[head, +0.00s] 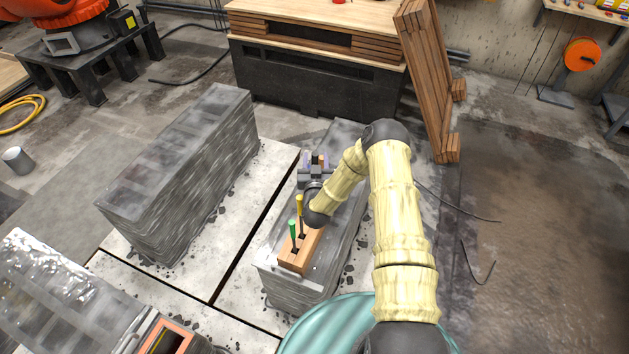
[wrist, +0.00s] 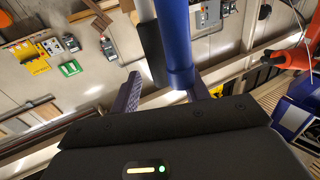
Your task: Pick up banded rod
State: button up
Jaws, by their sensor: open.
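My gripper (head: 316,160) is open, over the far part of the right-hand grey layered block, with its purple fingers pointing away from the head camera. In the wrist view, the gripper (wrist: 162,92) shows two spread purple fingers. A blue upright cylinder (wrist: 175,40) and a pale and dark rod (wrist: 148,42) stand close together at the fingers; I cannot tell which is the banded rod or whether they touch the fingers. In the head view, a wooden block (head: 297,262) holds a green-topped rod (head: 292,231) and a yellow-topped rod (head: 300,207), nearer than the gripper.
The right-hand grey layered block (head: 297,291) bears the wooden block. A taller grey block (head: 175,190) stands to its left across a gap. A dark bench with a wooden top (head: 310,75) and leaning planks (head: 428,70) are behind. A teal round drum (head: 325,325) is in front.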

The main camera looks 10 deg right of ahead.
jog(key=shift+s+a, duration=0.15)
jog(key=shift+s, duration=0.15)
